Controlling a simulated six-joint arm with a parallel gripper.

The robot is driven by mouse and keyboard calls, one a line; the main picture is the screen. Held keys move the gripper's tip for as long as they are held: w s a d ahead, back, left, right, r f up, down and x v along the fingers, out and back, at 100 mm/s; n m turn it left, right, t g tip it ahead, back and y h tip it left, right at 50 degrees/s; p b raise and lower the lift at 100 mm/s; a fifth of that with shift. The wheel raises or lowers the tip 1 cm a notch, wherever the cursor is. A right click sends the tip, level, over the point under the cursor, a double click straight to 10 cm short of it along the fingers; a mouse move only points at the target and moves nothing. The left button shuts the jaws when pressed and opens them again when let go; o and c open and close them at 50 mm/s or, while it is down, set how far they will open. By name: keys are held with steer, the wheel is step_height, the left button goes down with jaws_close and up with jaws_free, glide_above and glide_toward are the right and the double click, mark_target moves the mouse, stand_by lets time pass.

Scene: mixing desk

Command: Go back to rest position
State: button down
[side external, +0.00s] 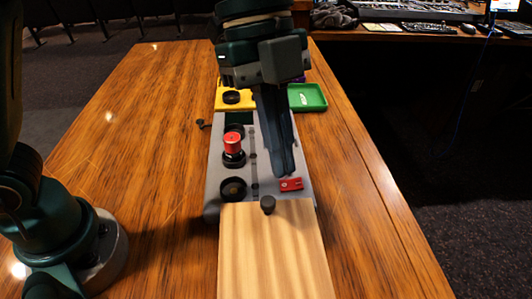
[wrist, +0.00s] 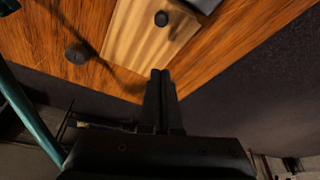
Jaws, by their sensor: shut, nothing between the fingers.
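My gripper (side external: 286,173) points down over the right side of a grey board (side external: 213,180) in the side view. Its dark fingers are together and hold nothing. In the picture the fingertips are just above a small red piece (side external: 291,184); whether they touch it, I cannot tell. In the wrist view the shut fingers (wrist: 160,77) overlap the end of a pale wooden board (wrist: 140,45).
A red cylinder (side external: 233,142) stands on the grey board among black rings (side external: 233,188). The pale board (side external: 270,255) has a dark knob (side external: 268,204). Yellow (side external: 222,103) and green (side external: 307,97) trays are behind. The table's left side (side external: 140,130) is mostly clear.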

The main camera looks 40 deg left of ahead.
steer(key=s+a+r+n+t, duration=0.35)
steer(key=a+r+n, duration=0.2)
steer(key=a, duration=0.45)
steer(key=s+a+f+n+t+y, duration=0.3)
steer(key=a+f+n, duration=0.5)
steer(key=n, duration=0.8)
steer(key=shift+s+f+y, duration=0.2)
steer(key=shift+s+y, duration=0.2)
steer(key=shift+s, duration=0.15)
